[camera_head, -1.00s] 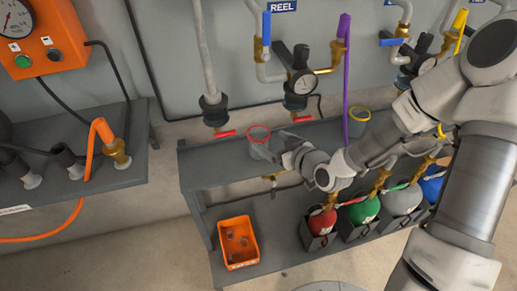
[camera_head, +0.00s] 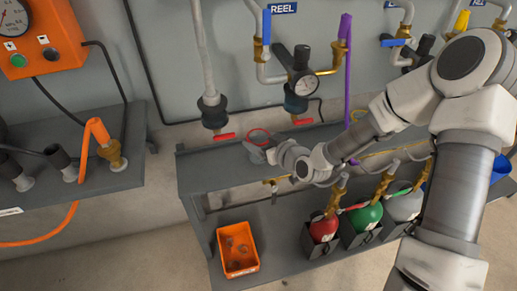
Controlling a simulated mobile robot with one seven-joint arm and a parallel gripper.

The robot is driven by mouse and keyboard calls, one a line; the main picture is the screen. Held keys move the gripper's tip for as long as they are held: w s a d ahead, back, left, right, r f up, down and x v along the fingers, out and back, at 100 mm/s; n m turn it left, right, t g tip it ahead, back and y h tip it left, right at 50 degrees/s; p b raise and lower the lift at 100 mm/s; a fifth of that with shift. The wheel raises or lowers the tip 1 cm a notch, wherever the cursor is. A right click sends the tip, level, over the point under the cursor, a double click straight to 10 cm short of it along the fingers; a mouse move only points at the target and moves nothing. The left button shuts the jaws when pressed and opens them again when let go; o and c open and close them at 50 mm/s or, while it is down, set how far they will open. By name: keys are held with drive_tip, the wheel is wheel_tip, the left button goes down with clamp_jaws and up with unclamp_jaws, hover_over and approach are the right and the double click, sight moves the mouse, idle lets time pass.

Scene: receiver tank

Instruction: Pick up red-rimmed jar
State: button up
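The red-rimmed jar (camera_head: 259,133) stands upright on the upper grey shelf, below a red-handled valve. Its red rim shows, but my gripper (camera_head: 258,153) hides most of its body. My gripper reaches in from the right, with its grey fingers at the near side of the jar. The fingers overlap the jar in the picture. I cannot tell whether they touch it or how far apart they are.
A yellow-rimmed jar (camera_head: 359,113) is partly hidden behind my arm. An orange bin (camera_head: 238,250) and red (camera_head: 323,229) and green (camera_head: 366,215) cylinders are on the lower level. Pipes and valves hang close above the grey shelf (camera_head: 205,168). Its left end is clear.

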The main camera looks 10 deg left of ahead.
drive_tip(key=c, duration=0.8)
drive_tip(key=shift+r, duration=0.1)
